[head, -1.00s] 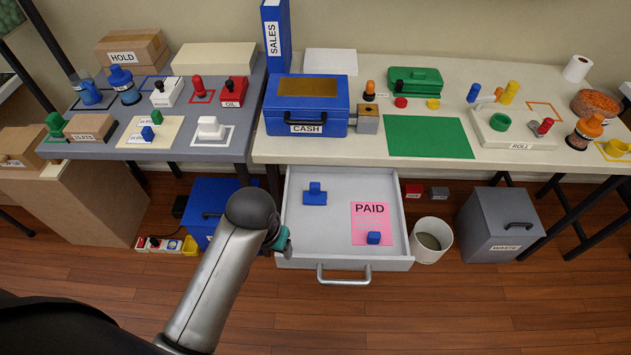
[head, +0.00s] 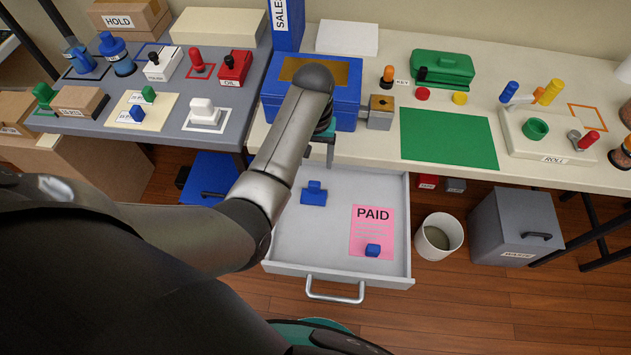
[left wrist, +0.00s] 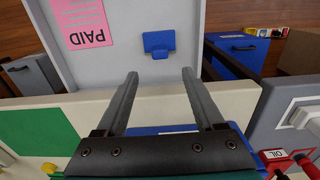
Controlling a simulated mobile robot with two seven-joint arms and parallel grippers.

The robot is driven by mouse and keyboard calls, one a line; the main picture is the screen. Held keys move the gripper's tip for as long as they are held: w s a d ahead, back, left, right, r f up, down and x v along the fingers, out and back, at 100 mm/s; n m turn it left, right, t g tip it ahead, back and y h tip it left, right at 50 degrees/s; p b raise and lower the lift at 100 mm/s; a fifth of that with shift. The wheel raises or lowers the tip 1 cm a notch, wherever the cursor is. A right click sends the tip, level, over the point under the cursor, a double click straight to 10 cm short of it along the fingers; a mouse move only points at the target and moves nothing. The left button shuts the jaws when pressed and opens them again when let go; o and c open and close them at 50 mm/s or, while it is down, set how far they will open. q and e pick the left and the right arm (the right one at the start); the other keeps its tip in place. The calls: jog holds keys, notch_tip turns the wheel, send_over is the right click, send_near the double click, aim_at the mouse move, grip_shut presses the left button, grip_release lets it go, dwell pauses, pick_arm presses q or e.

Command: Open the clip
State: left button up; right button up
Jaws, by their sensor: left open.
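The open grey drawer (head: 290,235) holds two blue pieces, and I cannot tell which one is the clip. One, a blue piece with a flat base and raised tab (head: 313,193), lies at the back left. It also shows in the left wrist view (left wrist: 158,44), just past the fingertips. The other, a small blue block (head: 372,250), sits on the pink PAID paper (head: 371,225). My left gripper (head: 331,158) is over the drawer's back edge, in front of the cash box. In the left wrist view its fingers (left wrist: 160,75) are apart with nothing between them. My right gripper is not in view.
The blue CASH box (head: 345,110), partly hidden by my arm, stands on the cream table with a green mat (head: 448,138). A white bin (head: 438,237) and grey WASTE box (head: 515,227) stand right of the drawer. The drawer's middle is clear.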

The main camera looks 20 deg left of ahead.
aim_at(314, 183)
pick_arm(q)
notch_tip(314, 183, down, 11)
jog(key=b, duration=0.3)
jog(key=shift+r+b, duration=0.2)
jog(key=shift+b, duration=0.2)
jog(key=shift+w+f, duration=0.1)
jog(key=shift+f, duration=0.5)
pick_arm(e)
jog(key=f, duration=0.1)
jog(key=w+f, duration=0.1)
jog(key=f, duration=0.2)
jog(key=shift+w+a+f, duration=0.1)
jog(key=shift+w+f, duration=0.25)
pick_arm(q)
jog(key=c, duration=0.5)
grip_shut()
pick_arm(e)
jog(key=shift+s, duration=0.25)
